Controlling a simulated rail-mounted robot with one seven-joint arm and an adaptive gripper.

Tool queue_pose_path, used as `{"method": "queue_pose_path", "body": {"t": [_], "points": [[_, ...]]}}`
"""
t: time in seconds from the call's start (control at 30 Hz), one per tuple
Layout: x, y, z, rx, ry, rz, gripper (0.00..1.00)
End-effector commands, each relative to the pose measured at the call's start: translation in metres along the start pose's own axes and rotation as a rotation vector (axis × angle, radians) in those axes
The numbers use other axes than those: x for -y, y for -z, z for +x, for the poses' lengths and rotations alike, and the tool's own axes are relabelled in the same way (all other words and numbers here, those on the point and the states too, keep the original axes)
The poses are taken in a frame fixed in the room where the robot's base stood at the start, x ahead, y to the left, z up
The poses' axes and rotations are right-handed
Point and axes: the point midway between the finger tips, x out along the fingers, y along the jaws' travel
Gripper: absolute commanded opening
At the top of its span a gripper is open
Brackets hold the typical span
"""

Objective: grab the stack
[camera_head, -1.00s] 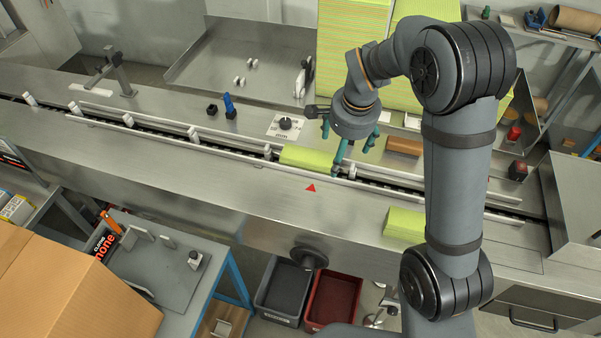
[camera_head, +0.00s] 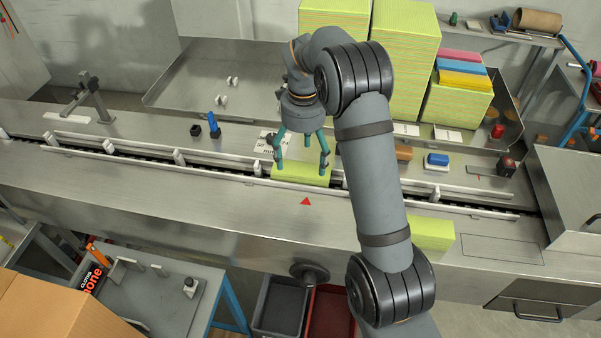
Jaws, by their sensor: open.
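A yellow-green cloth stack (camera_head: 300,175) lies in the conveyor channel, just behind the red triangle mark (camera_head: 306,201). My gripper (camera_head: 301,166) points down over this stack, its teal fingers spread open. The fingers appear at the stack's left and right ends; I cannot tell whether they touch it. A second yellow-green stack (camera_head: 432,234) lies on the near steel surface to the right, partly hidden by my arm.
White guide rails (camera_head: 110,149) and posts line the conveyor. Tall green cloth piles (camera_head: 405,60) stand behind. The front steel surface (camera_head: 150,205) is clear on the left.

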Motion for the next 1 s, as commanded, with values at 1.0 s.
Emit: {"method": "queue_pose_path", "body": {"t": [1.0], "points": [[0.008,-0.005,0.063,0.001,0.002,-0.003,0.73]]}}
